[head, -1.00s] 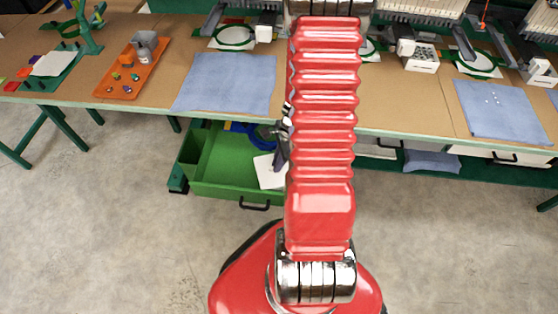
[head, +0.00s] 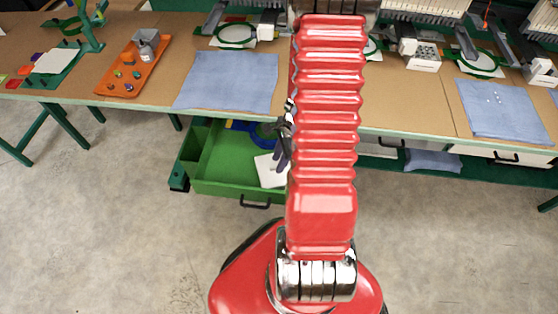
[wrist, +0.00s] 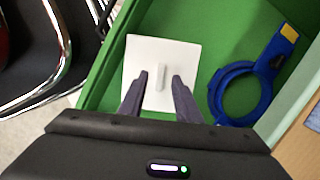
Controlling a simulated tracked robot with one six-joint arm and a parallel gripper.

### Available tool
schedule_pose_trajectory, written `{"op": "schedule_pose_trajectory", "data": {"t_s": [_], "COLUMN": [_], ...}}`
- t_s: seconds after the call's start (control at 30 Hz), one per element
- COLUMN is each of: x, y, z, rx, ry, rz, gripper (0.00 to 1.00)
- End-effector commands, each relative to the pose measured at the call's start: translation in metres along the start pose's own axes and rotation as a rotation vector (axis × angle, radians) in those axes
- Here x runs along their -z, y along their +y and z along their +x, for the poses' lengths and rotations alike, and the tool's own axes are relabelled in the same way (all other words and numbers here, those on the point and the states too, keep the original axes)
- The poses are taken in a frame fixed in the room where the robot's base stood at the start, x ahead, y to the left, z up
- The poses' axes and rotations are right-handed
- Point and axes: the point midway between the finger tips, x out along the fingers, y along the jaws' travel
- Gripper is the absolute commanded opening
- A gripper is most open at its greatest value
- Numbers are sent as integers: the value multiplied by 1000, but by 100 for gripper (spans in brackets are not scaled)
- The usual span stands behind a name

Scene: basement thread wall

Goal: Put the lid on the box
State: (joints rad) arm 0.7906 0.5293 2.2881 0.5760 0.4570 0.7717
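A flat white square lid (wrist: 161,52) with a small raised handle lies in the open green drawer. In the wrist view my gripper (wrist: 159,80) points down at it, its two dark fingers apart on either side of the handle. I cannot tell how high above the lid the fingertips are. In the head view the lid (head: 270,170) shows partly, and my gripper (head: 282,158) hangs over it, mostly hidden by my red arm. The box is not clearly seen; the white perforated box (head: 424,57) on the bench may be it.
The green drawer (head: 222,185) is pulled out below the bench. A blue ring-shaped tool (wrist: 240,90) lies in it, right of the lid. Blue cloths (head: 228,82) and an orange tray (head: 128,76) lie on the bench. A chair with chrome legs (wrist: 45,80) stands left of the drawer.

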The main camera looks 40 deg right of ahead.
Motion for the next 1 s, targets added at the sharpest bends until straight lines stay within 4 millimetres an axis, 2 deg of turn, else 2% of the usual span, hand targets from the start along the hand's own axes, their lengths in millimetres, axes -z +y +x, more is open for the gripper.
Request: {"op": "schedule_pose_trajectory", "data": {"t_s": [0.8, 1.0], "x": [0, 0], "y": [-2, -1], "z": [-108, -125], "rx": [4, 1], "ry": [3, 3], "rz": [0, -1], "gripper": [30, 30]}}
